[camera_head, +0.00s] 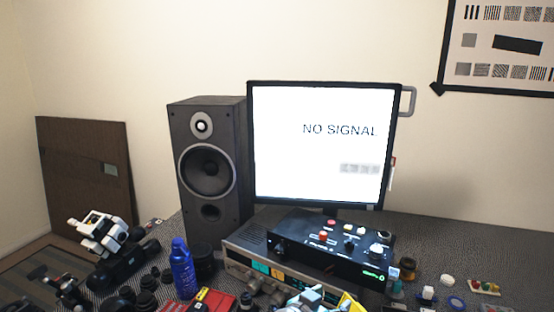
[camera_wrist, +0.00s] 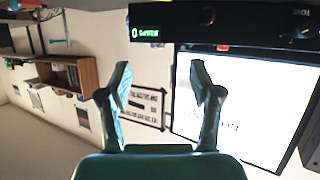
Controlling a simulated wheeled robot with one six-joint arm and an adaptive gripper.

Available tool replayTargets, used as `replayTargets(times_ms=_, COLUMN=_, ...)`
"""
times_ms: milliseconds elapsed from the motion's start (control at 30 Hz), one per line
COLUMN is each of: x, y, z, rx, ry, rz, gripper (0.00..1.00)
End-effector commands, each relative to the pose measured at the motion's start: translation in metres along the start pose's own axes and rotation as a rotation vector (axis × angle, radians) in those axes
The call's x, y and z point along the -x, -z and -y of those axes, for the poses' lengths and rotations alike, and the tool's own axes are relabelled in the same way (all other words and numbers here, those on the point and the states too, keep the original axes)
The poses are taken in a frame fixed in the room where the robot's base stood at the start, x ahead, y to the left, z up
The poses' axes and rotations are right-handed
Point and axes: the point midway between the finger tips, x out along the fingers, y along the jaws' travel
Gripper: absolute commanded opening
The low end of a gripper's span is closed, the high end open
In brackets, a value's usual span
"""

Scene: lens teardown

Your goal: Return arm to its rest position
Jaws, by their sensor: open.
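My gripper (camera_wrist: 160,80) shows in the wrist view with its two fingers spread wide apart. Nothing is between the fingertips. The wrist picture is upside down, and the gripper points toward the wall, with a wall chart (camera_wrist: 148,108) behind the gap and the bright monitor (camera_wrist: 240,115) behind and right of the right finger. I cannot make out my gripper with certainty in the head view.
In the head view the monitor (camera_head: 325,150) reads NO SIGNAL beside a black speaker (camera_head: 208,165). A black control box (camera_head: 330,248) sits on a silver unit (camera_head: 245,262). A blue bottle (camera_head: 183,270) and many small parts crowd the table. The wrist view shows a wooden shelf (camera_wrist: 88,75).

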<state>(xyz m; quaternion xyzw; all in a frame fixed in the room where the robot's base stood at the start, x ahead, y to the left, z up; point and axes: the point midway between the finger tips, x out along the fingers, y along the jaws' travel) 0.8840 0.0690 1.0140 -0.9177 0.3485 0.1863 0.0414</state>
Motion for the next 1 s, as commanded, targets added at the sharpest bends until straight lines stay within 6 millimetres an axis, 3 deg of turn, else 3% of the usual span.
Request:
replayTargets(times_ms=333, x=-0.022, y=-0.057, z=-0.022, rx=0.136, ry=0.099, rz=-0.013, gripper=0.64)
replayTargets(times_ms=600, x=-0.033, y=-0.136, z=-0.062, rx=0.29, ry=0.255, rz=-0.018, gripper=0.64)
replayTargets(times_ms=767, x=-0.026, y=-0.18, z=-0.09, rx=0.355, ry=0.352, rz=-0.018, gripper=0.64)
replayTargets(times_ms=1000, x=0.001, y=-0.235, z=-0.137, rx=0.409, ry=0.49, rz=-0.015, gripper=0.64)
